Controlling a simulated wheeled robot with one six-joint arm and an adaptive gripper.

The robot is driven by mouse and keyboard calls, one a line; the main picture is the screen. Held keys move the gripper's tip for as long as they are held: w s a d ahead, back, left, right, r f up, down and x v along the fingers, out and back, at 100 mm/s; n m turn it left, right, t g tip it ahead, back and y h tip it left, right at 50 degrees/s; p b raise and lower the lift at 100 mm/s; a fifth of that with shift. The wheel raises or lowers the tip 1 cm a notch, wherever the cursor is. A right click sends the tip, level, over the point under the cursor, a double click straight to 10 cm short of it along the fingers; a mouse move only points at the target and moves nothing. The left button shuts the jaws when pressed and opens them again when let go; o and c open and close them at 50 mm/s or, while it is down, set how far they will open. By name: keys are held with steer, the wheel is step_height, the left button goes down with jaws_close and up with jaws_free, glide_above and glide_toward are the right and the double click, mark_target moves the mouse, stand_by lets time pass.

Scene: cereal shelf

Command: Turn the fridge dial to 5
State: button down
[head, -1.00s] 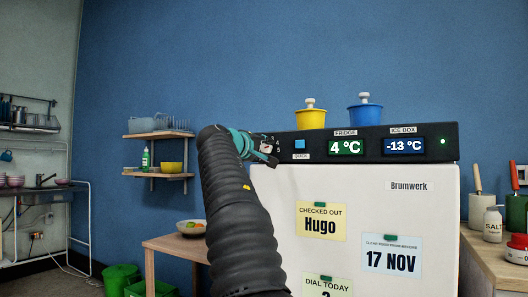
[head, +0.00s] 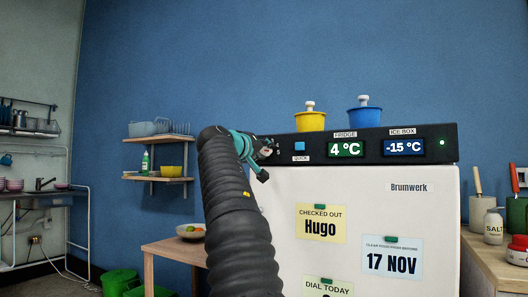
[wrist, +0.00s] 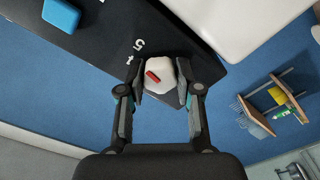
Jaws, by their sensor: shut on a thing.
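The fridge dial (wrist: 160,67) is a white faceted knob with a red mark, on the black panel (wrist: 95,40) at the top of the fridge. In the wrist view my gripper (wrist: 160,80) is shut on it, one finger on each side. The printed digits 5 and 4 show on the panel up and left of the knob; other digits are hidden. The red mark lies slanted; I cannot tell which digit it marks. In the head view my gripper (head: 262,158) is at the panel's left end and mostly hides the dial.
The fridge display (head: 346,149) reads 4 °C and the ice box display (head: 404,147) reads -15 °C. A blue button (head: 299,146) sits right of the dial. Yellow (head: 310,121) and blue (head: 364,117) pots stand on top. The "DIAL TODAY" note (head: 327,286) has its number cut off.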

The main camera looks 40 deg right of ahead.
steer(key=c, duration=0.8)
jaws_free()
steer(key=shift+o, duration=0.2)
steer(key=v, duration=1.2)
